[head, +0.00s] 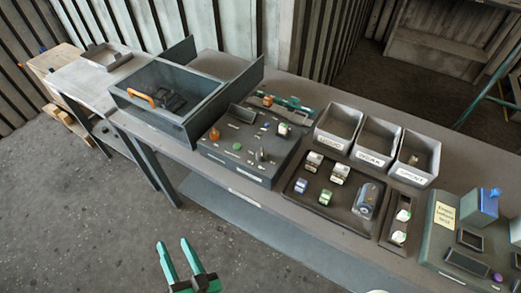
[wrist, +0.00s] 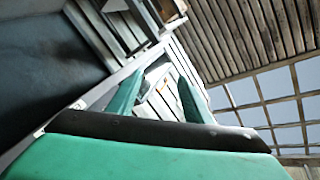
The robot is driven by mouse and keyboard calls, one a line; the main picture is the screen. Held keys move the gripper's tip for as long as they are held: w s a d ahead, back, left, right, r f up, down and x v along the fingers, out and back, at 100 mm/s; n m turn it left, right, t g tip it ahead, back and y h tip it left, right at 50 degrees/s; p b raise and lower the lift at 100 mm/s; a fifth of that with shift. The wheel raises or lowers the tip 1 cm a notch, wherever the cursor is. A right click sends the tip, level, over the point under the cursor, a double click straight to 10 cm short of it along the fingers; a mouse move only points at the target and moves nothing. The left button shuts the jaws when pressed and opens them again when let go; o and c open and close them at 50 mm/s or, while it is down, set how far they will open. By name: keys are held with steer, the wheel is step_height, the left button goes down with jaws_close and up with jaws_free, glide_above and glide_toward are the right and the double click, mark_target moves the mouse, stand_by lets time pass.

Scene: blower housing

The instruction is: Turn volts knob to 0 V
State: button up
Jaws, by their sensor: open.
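A dark control box (head: 243,161) with several small knobs and buttons stands on the long bench in the head view. It carries an orange knob (head: 214,134), a green button (head: 237,146) and a dark upright part (head: 260,155). The labels are too small to read, so I cannot tell which is the volts knob or how it is set. My gripper (head: 187,262) is open and empty, low in front of the bench and well apart from the box. In the wrist view my gripper (wrist: 158,92) points at walls and roof; no knob shows there.
Three grey labelled bins (head: 381,137), a dark tray (head: 312,201) of small parts and another panel (head: 446,249) stand to the right. The floor (head: 95,215) before the bench is clear.

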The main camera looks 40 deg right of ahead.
steer(key=w+d+r+n+g+y, duration=0.15)
steer(key=w+r+y, duration=0.25)
steer(key=w+r, duration=0.7)
steer(key=w+d+r+n+y, duration=0.2)
steer(key=w+d+r+y, duration=0.15)
steer(key=w+r, duration=0.75)
steer(key=m+g+h, duration=0.2)
steer(key=g+h, duration=0.8)
steer(key=g, duration=0.2)
glide_toward(262, 152)
steer(key=shift+y, duration=0.35)
steer(key=x, duration=0.8)
steer(key=shift+d+f, duration=0.15)
steer(key=shift+d, duration=0.15)
steer(key=c, duration=1)
